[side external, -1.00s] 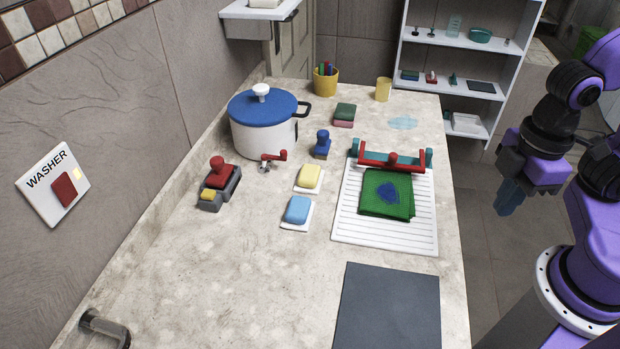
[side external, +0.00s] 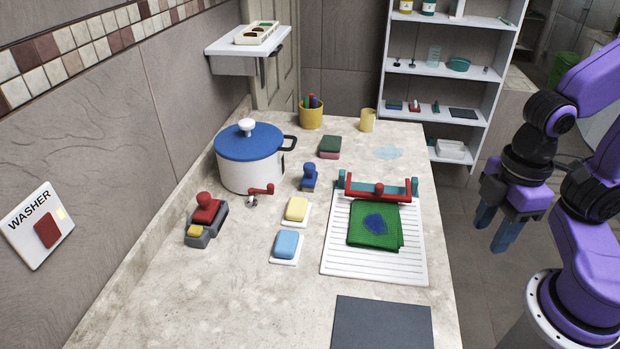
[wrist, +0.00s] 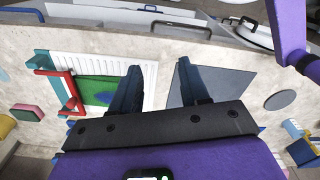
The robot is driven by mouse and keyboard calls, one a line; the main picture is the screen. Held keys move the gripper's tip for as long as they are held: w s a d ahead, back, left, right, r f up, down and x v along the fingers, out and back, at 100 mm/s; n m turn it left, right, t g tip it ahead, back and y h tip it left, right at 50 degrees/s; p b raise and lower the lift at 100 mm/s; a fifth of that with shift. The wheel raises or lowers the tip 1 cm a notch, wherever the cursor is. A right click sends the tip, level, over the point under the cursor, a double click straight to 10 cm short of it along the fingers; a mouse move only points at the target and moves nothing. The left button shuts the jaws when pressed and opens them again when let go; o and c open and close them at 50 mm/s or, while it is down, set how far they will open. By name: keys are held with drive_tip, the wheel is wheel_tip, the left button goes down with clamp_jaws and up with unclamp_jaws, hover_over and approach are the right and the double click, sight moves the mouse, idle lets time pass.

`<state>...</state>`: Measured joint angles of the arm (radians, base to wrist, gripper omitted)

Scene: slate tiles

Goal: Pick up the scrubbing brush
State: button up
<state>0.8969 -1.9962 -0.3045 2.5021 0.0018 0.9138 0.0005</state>
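Two knob-handled pieces in the side external view could be the scrubbing brush; I cannot tell which. One is a red-knobbed piece (side external: 207,212) in a grey holder with a yellow block, left on the counter. The other is a small blue knobbed piece (side external: 309,178) beside the pot. I cannot make out either in the wrist view. My gripper (side external: 495,228) is off the counter's right side, far from both, with fingers pointing down. The wrist view shows its fingers (wrist: 158,67) apart with nothing between them.
A white ribbed mat (side external: 372,268) holds a green cloth (side external: 372,238) and a red-and-teal rack (side external: 378,190). The pot (side external: 250,175), yellow soap (side external: 297,208), blue soap (side external: 287,243) and dark board (side external: 383,325) occupy the counter. The front left counter is clear.

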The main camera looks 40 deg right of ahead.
drive_tip(key=w+a+r+n, duration=0.1)
drive_tip(key=w+a+r, duration=0.15)
drive_tip(key=w, duration=0.25)
drive_tip(key=w+a+r, duration=0.1)
drive_tip(key=w+a, duration=0.2)
drive_tip(key=w, duration=0.1)
wheel_tip(320, 180, up, 3)
drive_tip(key=n+y, duration=0.1)
drive_tip(key=n, duration=0.3)
hover_over(310, 164)
drive_tip(key=d, duration=0.3)
drive_tip(key=a+f, duration=0.1)
drive_tip(key=f, duration=0.4)
drive_tip(key=a+f, duration=0.1)
drive_tip(key=f, duration=0.5)
drive_tip(key=a+f, duration=0.1)
drive_tip(key=f, duration=0.4)
drive_tip(key=shift+f, duration=0.15)
clamp_jaws()
